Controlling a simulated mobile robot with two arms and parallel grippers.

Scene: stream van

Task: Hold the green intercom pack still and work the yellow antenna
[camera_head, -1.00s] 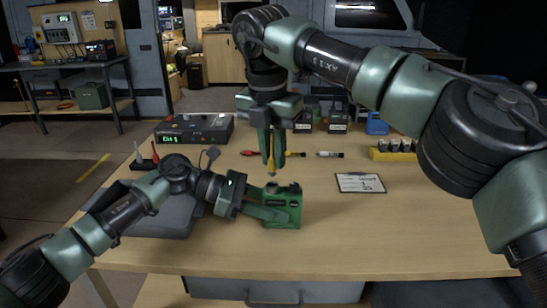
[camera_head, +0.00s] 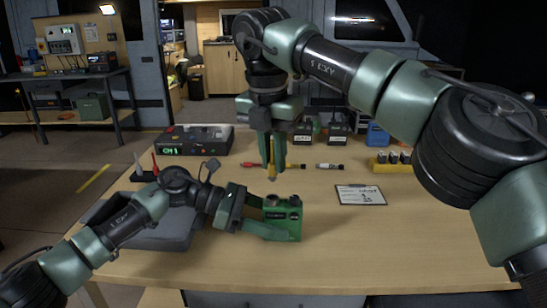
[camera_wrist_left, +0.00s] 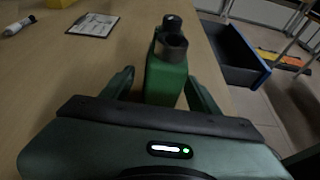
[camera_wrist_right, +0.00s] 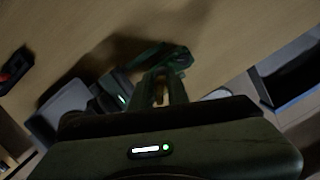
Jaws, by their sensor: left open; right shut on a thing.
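The green intercom pack (camera_head: 283,218) stands upright on the table, with dark round fittings on top. My left gripper (camera_head: 266,220) is open around it, low over the table. In the left wrist view the pack (camera_wrist_left: 166,82) sits between the two spread fingers, and a gap shows on the right. My right gripper (camera_head: 274,158) points down above the pack, shut on the yellow antenna (camera_head: 272,173). The antenna's lower end is apart from the pack's top. In the right wrist view the antenna (camera_wrist_right: 160,91) shows dimly between the fingers.
A black device with a green display (camera_head: 194,140) stands at the back left. A clipboard (camera_head: 360,195) lies right of the pack. Several markers lie behind, and a yellow rack (camera_head: 390,163) stands at the back right.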

